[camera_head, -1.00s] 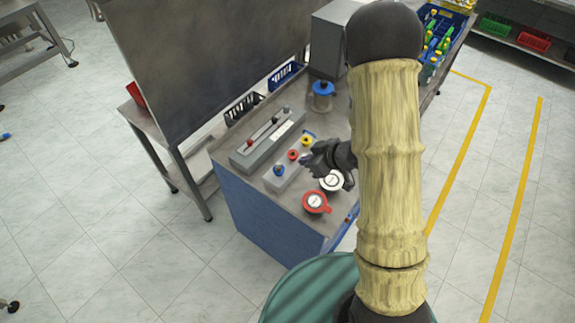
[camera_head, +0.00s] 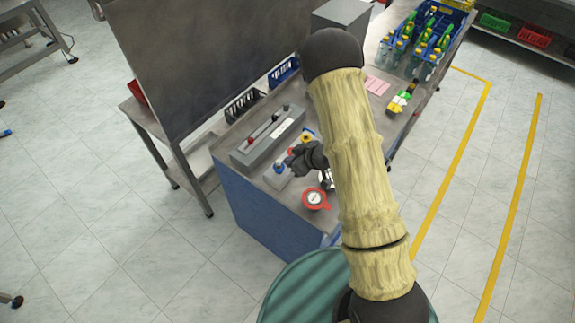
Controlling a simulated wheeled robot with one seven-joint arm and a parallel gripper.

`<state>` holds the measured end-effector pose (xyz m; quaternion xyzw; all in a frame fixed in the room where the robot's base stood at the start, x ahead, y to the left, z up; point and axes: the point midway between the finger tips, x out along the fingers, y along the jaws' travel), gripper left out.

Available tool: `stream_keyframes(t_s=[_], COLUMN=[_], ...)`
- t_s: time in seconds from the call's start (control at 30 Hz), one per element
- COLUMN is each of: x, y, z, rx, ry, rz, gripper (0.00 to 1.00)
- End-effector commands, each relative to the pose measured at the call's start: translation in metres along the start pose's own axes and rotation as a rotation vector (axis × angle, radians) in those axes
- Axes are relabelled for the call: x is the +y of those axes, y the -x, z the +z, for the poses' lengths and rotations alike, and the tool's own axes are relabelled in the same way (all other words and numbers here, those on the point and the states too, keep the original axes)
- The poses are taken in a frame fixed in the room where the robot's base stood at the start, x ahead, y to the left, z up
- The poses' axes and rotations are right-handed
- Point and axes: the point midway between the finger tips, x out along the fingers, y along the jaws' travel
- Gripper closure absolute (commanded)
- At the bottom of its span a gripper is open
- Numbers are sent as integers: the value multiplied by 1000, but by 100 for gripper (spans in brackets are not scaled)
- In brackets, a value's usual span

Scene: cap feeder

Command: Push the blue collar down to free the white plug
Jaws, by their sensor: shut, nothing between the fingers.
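A low pale grey block (camera_head: 273,181) stands near the front of the blue-sided bench (camera_head: 254,203). The blue collar (camera_head: 279,168) sits upright on the block's near end. I cannot make out the white plug at this size. My gripper (camera_head: 289,161) is shut and empty, with its dark fingers just above and to the right of the blue collar in the picture. I cannot tell whether they touch it. My gripper hides the middle of the block. A yellow collar (camera_head: 308,135) shows beyond it.
A long grey slotted fixture (camera_head: 262,142) lies left of the block. A pink sheet (camera_head: 377,85) and a blue crate of bottles (camera_head: 425,42) are farther back.

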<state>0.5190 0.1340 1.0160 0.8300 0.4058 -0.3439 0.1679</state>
Motion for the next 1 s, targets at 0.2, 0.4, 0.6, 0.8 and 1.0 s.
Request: stream_keyframes(t_s=[0.2, 0.4, 0.6, 0.8, 1.0], x=[0, 0, 0, 0, 0], y=[-24, -37, -46, -48, -48], z=[4, 17, 26, 28, 28], rx=[-4, -2, -1, 1, 1], ry=[-1, -1, 0, 0, 0], rz=[0, 0, 0, 1, 1], gripper=[100, 100, 100, 100, 100])
